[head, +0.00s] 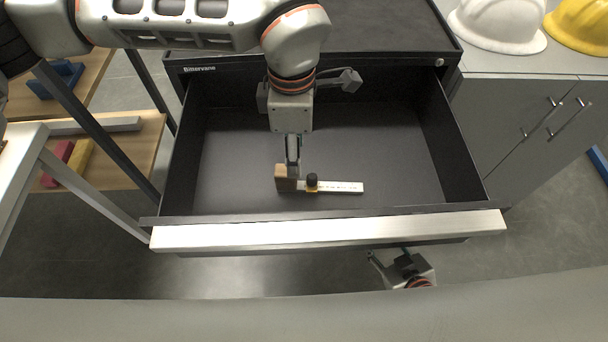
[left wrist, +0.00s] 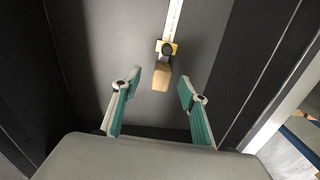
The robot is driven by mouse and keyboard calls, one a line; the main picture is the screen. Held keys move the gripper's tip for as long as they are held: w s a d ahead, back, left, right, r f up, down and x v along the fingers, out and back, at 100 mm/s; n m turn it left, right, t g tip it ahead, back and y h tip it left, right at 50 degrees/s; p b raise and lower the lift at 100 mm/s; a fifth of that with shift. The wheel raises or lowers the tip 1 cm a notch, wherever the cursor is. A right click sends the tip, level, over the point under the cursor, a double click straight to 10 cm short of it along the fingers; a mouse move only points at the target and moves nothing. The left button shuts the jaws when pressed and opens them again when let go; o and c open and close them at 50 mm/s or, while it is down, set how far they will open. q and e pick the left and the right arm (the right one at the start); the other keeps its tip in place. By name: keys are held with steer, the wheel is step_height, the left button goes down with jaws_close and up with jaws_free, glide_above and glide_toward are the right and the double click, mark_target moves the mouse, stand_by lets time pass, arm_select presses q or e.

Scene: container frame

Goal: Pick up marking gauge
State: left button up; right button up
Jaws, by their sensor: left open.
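The marking gauge lies in the open drawer, near its front, in the head view. It has a wooden block (head: 286,180), a black knob and a pale graduated rule (head: 340,187) pointing right. My left gripper (head: 293,168) points down at the block end. Its open green-lined fingers (left wrist: 159,88) stand on either side of the block's near end, apart from it. My right gripper (head: 388,256) is low in front of the drawer, partly visible; its opening is unclear.
The drawer (head: 330,230) has tall side walls and a light front edge; the rest of its floor is bare. A grey cabinet (head: 500,130) with white and yellow helmets stands right. Shelves with coloured blocks (head: 75,160) and a metal frame stand left.

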mark_target(283, 184)
arm_select(q)
steer(key=shift+s+a+f, duration=0.1)
steer(key=shift+s+f, duration=0.15)
steer(key=shift+f, duration=0.65)
steer(key=shift+a+f, duration=0.1)
steer(key=shift+f, duration=2.25)
jaws_close()
